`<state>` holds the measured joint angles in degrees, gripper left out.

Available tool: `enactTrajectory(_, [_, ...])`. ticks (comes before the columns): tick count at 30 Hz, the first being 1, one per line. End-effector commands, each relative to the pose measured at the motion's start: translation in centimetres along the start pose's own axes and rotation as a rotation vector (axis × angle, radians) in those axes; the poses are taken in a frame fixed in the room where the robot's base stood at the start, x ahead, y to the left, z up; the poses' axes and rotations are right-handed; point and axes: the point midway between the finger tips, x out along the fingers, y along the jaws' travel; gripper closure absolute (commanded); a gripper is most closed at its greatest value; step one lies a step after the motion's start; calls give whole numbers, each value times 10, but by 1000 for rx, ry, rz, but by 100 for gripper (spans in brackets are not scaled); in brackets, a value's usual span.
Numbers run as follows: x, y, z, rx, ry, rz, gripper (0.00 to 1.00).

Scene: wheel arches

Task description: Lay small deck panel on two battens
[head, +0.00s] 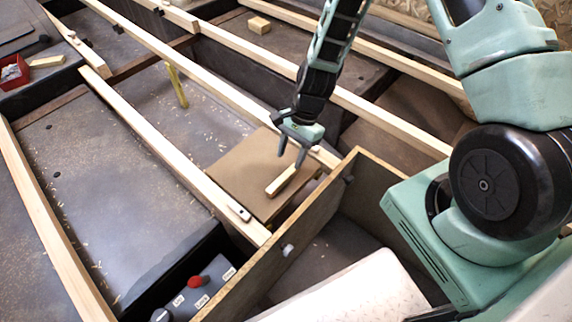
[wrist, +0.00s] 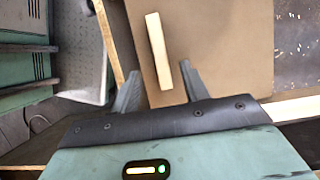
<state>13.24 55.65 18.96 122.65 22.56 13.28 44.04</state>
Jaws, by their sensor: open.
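The small deck panel (head: 238,163) is a brown square board with a pale wooden grip strip (head: 281,180) on top. It lies across the gap between the left batten (head: 160,139) and the right batten (head: 205,72); I cannot tell how far its edges rest on each. My gripper (head: 291,158) is open and empty, above the panel near the strip's far end. In the wrist view the strip (wrist: 157,50) lies ahead of and partly between the open fingers (wrist: 158,78), with the panel (wrist: 225,50) beneath it.
A plywood partition (head: 285,245) stands close to the panel's near side. A control box with a red knob (head: 195,282) is at the front. A yellow upright (head: 176,86) rises between the battens. A wood block (head: 259,25) and a red tray (head: 14,72) lie farther back.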

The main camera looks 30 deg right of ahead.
Motion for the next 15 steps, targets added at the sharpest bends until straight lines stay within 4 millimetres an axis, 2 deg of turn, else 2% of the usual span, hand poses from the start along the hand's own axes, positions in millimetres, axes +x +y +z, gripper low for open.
enactTrajectory(1, [-17,-1,0,0,4,-4,55])
enactTrajectory(6, [-55,0,1,0,2,-3,55])
enactTrajectory(10, [-80,0,0,0,3,-3,55])
enactTrajectory(15, [-99,0,0,-1,0,0,55])
